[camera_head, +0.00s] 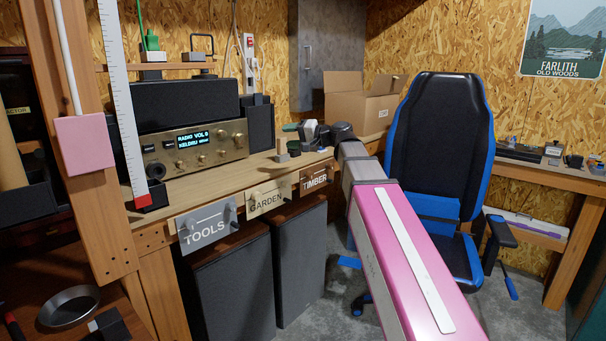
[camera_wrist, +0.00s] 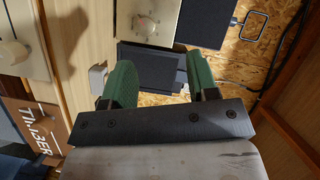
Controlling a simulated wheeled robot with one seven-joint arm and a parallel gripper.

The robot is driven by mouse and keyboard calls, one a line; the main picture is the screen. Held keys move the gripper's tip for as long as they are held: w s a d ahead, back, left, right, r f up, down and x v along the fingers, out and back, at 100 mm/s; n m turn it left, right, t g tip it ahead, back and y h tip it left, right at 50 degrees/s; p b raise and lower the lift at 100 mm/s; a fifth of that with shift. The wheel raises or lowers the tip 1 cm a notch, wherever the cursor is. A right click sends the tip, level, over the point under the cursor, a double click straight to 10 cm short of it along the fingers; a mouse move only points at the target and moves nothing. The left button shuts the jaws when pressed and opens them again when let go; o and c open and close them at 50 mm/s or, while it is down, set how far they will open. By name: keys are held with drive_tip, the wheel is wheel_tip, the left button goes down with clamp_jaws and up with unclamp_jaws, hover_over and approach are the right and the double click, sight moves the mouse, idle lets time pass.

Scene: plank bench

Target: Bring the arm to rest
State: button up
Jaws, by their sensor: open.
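My arm (camera_head: 398,240) reaches from the lower right of the head view out over the wooden bench (camera_head: 185,187). My gripper (camera_head: 291,138) is at its far end, over the bench top near the TIMBER drawer. In the wrist view its two green fingers (camera_wrist: 162,80) stand apart, and I see nothing held between them. A dark box-like thing (camera_wrist: 150,66) shows beyond the gap. A small grey block (camera_head: 282,148) is close beside one finger; I cannot tell if they touch.
A radio (camera_head: 195,146) and a dark speaker (camera_head: 259,124) stand behind the gripper's left. Drawers labelled TOOLS (camera_head: 206,228), GARDEN (camera_head: 266,200) and TIMBER (camera_head: 315,179) front the bench. A cardboard box (camera_head: 358,107) and a black-blue chair (camera_head: 440,140) are to the right.

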drive_tip(key=s+d+f+g+h, duration=0.1)
drive_tip(key=s+d+f+h, duration=0.15)
drive_tip(key=f, duration=0.85)
drive_tip(key=s+d+f+h, duration=0.1)
drive_tip(key=d+f+h, duration=0.25)
drive_tip(key=f, duration=0.65)
drive_tip(key=s+d+f+g+h, duration=0.15)
drive_tip(key=d+f, duration=0.25)
drive_tip(key=f, duration=0.7)
drive_tip(key=s+d+f+g+h, duration=0.1)
drive_tip(key=s+d+f+h, duration=0.3)
drive_tip(key=f, duration=0.5)
drive_tip(key=s+d+f+g+h, duration=0.2)
drive_tip(key=s+d+f+h, duration=0.2)
drive_tip(key=s+d+f, duration=0.5)
drive_tip(key=shift+s+d+f, duration=0.2)
drive_tip(key=shift+s+f, duration=0.3)
drive_tip(key=shift+s, duration=0.25)
drive_tip(key=shift+h, duration=0.25)
